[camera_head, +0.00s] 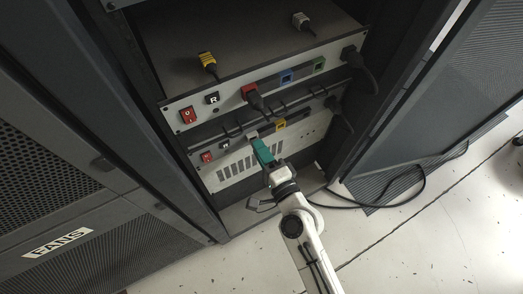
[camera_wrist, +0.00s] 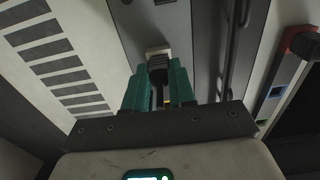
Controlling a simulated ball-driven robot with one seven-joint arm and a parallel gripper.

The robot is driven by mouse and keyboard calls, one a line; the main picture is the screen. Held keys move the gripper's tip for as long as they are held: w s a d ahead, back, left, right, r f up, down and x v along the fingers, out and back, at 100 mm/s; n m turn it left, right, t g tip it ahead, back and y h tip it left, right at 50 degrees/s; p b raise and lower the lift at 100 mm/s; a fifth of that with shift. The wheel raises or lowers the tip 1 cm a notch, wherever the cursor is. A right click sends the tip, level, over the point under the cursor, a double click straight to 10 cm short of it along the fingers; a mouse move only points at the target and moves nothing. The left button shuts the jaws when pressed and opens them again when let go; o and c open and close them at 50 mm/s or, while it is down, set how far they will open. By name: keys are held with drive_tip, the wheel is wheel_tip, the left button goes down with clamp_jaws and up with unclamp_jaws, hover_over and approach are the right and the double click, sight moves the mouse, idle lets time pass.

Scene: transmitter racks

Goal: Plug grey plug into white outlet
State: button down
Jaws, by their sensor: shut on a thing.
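My gripper (camera_head: 259,146) has teal fingers and is at the lower rack panel, in front of the white outlet (camera_head: 252,134). In the wrist view my gripper (camera_wrist: 159,92) is shut on a dark grey plug (camera_wrist: 158,72) with a ribbed body. The plug's far end meets the white outlet (camera_wrist: 157,49); I cannot tell how deep it sits. In the head view the fingers hide the held plug. A yellow outlet (camera_head: 280,125) is just right of the white one.
A yellow plug (camera_head: 206,59) and a pale plug (camera_head: 302,20) lie on top. Black cables (camera_head: 412,190) trail right.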

drive_tip(key=shift+w, duration=0.1)
idle(0.8)
drive_tip(key=c, duration=0.9)
unclamp_jaws()
drive_tip(key=shift+a, duration=0.1)
drive_tip(key=shift+o, duration=0.2)
drive_tip(key=b+v, duration=0.2)
drive_tip(key=v, duration=0.8)
drive_tip(key=shift+s+d, duration=0.3)
